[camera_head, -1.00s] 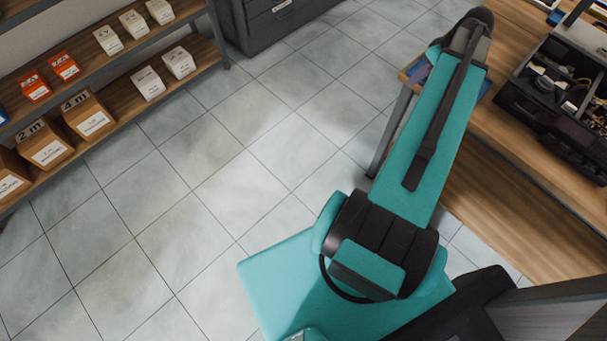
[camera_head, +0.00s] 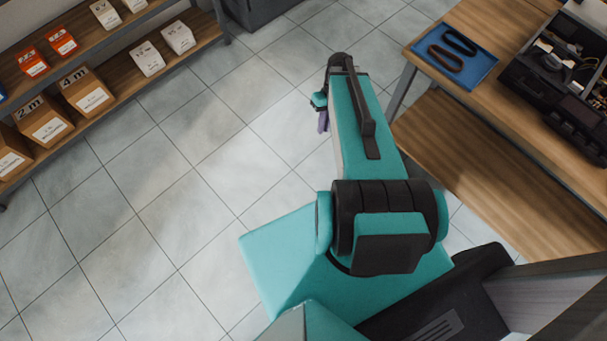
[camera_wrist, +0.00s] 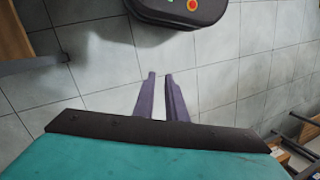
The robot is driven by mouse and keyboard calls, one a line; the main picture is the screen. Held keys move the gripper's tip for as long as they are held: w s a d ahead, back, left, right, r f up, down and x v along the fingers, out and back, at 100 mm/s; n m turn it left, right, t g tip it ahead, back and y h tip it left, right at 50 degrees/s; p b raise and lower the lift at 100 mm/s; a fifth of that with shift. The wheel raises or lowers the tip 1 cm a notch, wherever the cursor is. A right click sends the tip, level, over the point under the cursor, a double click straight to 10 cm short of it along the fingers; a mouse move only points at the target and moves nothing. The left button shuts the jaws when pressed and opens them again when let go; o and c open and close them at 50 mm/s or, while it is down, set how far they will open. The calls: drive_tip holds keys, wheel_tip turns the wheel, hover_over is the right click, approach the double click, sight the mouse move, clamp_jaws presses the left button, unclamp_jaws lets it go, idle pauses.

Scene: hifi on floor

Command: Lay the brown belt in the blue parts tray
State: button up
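The blue parts tray (camera_head: 482,67) lies on the wooden table at the upper right of the head view. Two flattened belt loops lie in it side by side. The nearer one, the brown belt (camera_head: 445,58), looks dark brown; the farther one (camera_head: 459,42) looks nearly black. My gripper (camera_head: 322,122) hangs over the floor left of the table, well apart from the tray. In the wrist view, my gripper's purple fingers (camera_wrist: 160,76) have a gap between them showing floor tiles, with nothing held. Neither tray nor belts show there.
A black open case (camera_head: 560,75) full of parts stands on the table right of the tray. A lower wooden shelf (camera_head: 480,165) is under the table. Shelves with cartons (camera_head: 83,92) line the left wall. The tiled floor (camera_head: 190,190) between is clear.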

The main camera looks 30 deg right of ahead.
drive_tip(key=s+a+f+g+h, duration=0.1)
drive_tip(key=s+a+f, duration=0.4)
drive_tip(key=s+a, duration=0.3)
drive_tip(key=s+a+f+g+h, duration=0.1)
drive_tip(key=s+a+f+g, duration=0.1)
drive_tip(key=s+a+f, duration=0.4)
drive_tip(key=shift+s+a+f+g+h, duration=0.3)
drive_tip(key=shift+s+a+h, duration=0.1)
drive_tip(key=shift+s+a, duration=0.7)
drive_tip(key=shift+s+f+b, duration=0.1)
drive_tip(key=shift+f+b, duration=0.85)
drive_tip(key=shift+b, duration=0.15)
